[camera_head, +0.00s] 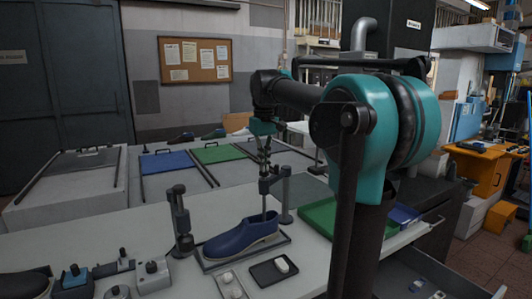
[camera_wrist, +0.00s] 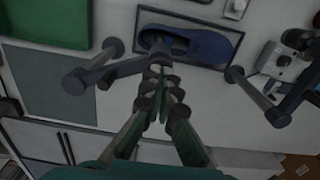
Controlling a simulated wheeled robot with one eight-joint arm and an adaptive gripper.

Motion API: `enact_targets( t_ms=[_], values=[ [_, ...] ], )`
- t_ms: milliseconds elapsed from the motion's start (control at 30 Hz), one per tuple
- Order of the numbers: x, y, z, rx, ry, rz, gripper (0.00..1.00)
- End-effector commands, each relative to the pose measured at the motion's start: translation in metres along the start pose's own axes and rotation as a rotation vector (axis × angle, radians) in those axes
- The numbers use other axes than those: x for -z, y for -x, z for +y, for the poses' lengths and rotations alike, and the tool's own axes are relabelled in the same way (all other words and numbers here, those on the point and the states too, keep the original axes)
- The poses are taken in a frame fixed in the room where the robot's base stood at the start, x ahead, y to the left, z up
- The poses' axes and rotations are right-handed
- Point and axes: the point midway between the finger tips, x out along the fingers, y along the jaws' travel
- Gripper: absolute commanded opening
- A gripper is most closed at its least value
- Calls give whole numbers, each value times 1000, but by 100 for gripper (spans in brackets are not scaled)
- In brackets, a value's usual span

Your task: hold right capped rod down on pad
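A blue shoe (camera_head: 240,238) lies on a dark-rimmed tray between two dark posts; it also shows in the wrist view (camera_wrist: 212,46). The right post (camera_head: 285,196) carries a side arm (camera_head: 267,184), from which a thin rod (camera_head: 264,205) runs down to the shoe's opening. In the wrist view this post (camera_wrist: 92,68) is on the left. My gripper (camera_head: 264,163) is directly above the side arm's end, pointing down. Its fingertips (camera_wrist: 161,70) are together there and cover the rod's top. Contact with the cap cannot be told. The pad is hidden or cannot be made out.
The left post (camera_head: 181,222) stands beside the shoe. A small black tray (camera_head: 262,276) with a white piece and a pale plate (camera_head: 229,286) lie in front. A green tray (camera_head: 322,222) is at right. Small devices (camera_head: 152,274) crowd the front left.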

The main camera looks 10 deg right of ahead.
Motion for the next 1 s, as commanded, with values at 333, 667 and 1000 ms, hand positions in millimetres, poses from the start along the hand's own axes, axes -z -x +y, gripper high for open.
enact_targets(
  t_ms=[333, 667, 1000],
  values=[
    [0, 0, 0, 1, 0, -1, 0],
    [0, 12, 0, 1, 0, 0, 0],
    [0, 36, 0, 0, 0, 0, 0]
  ],
)
